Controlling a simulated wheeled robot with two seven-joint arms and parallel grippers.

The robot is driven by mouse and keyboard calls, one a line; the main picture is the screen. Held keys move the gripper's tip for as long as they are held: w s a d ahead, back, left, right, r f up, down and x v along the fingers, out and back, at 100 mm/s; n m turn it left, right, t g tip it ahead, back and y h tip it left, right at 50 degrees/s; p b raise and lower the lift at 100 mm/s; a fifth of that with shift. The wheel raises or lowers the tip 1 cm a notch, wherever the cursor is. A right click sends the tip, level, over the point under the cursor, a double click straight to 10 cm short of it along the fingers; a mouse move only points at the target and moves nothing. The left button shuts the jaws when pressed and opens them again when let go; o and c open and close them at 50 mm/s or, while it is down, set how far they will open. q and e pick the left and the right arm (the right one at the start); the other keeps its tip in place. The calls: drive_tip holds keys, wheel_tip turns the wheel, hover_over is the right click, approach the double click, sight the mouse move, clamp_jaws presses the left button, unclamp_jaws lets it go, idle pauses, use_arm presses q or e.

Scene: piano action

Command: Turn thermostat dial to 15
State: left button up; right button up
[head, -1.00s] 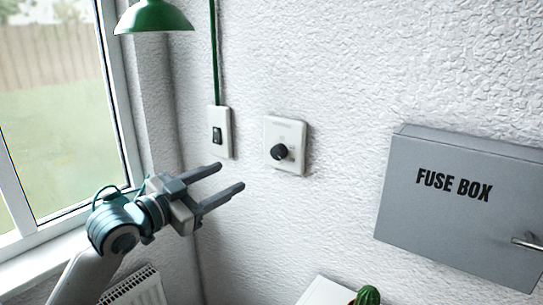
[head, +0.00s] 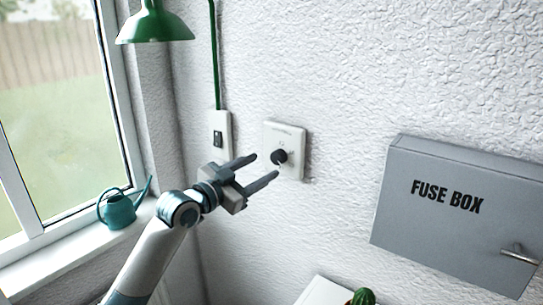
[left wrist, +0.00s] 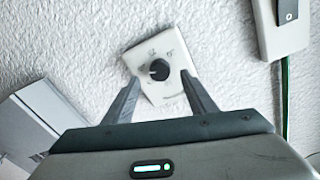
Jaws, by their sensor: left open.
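The thermostat is a white wall plate (head: 294,140) with a round black dial (head: 279,157) at its middle. Its markings are too small to read. My left gripper (head: 266,168) is open and empty, its fingertips just short of the dial in the head view. In the left wrist view the black dial (left wrist: 158,69) shows between the two open fingers (left wrist: 163,97), beyond their tips, with the plate (left wrist: 178,88) behind it. I cannot tell that any finger touches the dial. My right gripper is not in view.
A light switch (head: 220,135) is on the wall left of the thermostat. A green lamp (head: 155,22) hangs above. A grey fuse box (head: 430,225) juts out at right. A teal watering can (head: 119,210) stands on the windowsill, and a cactus (head: 364,297) is at the bottom.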

sight(275, 160)
use_arm(q)
drive_tip(key=shift+p+x, duration=0.8)
drive_tip(key=shift+x, duration=1.85)
drive_tip(key=c, duration=1.1)
